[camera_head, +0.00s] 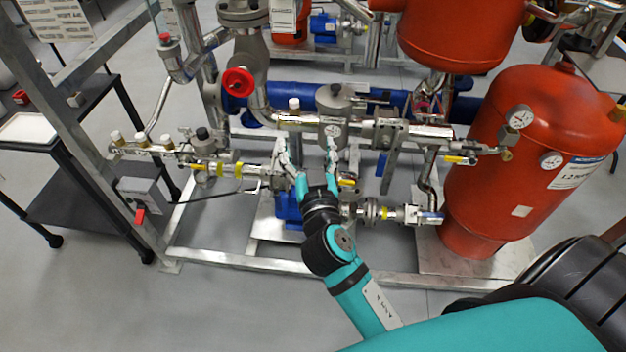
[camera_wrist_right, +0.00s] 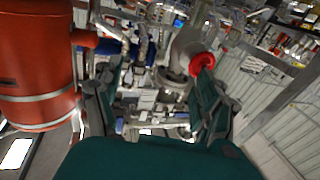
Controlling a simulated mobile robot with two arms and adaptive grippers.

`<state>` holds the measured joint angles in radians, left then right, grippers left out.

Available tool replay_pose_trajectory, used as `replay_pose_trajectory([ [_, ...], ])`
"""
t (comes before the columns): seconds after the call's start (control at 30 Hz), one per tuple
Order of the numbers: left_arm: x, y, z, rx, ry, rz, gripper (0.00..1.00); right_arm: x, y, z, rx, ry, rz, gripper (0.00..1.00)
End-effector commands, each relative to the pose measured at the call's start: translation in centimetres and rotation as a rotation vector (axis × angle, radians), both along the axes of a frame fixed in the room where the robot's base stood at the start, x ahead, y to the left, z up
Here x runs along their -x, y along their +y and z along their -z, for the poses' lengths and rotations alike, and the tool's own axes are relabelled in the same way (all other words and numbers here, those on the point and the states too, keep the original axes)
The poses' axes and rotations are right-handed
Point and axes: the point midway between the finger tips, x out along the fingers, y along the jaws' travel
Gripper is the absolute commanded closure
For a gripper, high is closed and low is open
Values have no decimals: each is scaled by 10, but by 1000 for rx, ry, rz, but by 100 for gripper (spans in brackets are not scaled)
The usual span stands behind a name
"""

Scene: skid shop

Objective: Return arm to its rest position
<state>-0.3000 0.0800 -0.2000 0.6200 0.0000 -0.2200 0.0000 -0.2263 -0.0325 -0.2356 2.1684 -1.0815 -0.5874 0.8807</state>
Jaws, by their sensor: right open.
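My right arm, teal and black, reaches from the lower right of the head view toward the pipe skid. Its right gripper (camera_head: 311,165) is open, with its two fingers spread and pointing up in front of the silver pipework. Nothing shows between the fingers. In the right wrist view the same gripper (camera_wrist_right: 160,95) also shows open, with pipes and valves behind the gap. I cannot tell whether a fingertip touches the pipework. My left gripper is not in view.
A large red tank (camera_head: 530,150) stands right of the gripper. A red valve wheel (camera_head: 238,82) sits upper left; it also shows in the right wrist view (camera_wrist_right: 202,63). A grey switch box (camera_head: 141,193) is on the frame's left. A black cart (camera_head: 95,190) stands at the left. Bare floor lies in front.

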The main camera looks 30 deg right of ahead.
Motion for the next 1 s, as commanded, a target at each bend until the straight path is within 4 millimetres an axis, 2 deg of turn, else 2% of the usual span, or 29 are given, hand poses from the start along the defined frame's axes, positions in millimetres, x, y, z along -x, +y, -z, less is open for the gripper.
replay_pose_trajectory([
  [0.03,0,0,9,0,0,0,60,7,0,13,1,5,-11,26],
  [0.3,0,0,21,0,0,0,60,29,3,33,1,2,-60,26],
  [0.57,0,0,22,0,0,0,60,33,4,36,1,3,-71,26],
  [0.67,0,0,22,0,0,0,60,30,7,50,7,33,-81,26],
  [0.77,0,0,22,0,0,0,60,25,15,91,18,118,-112,26],
  [0.87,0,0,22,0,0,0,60,24,26,158,33,255,-161,26],
  [1.0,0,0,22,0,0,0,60,40,39,264,47,471,-235,26],
])
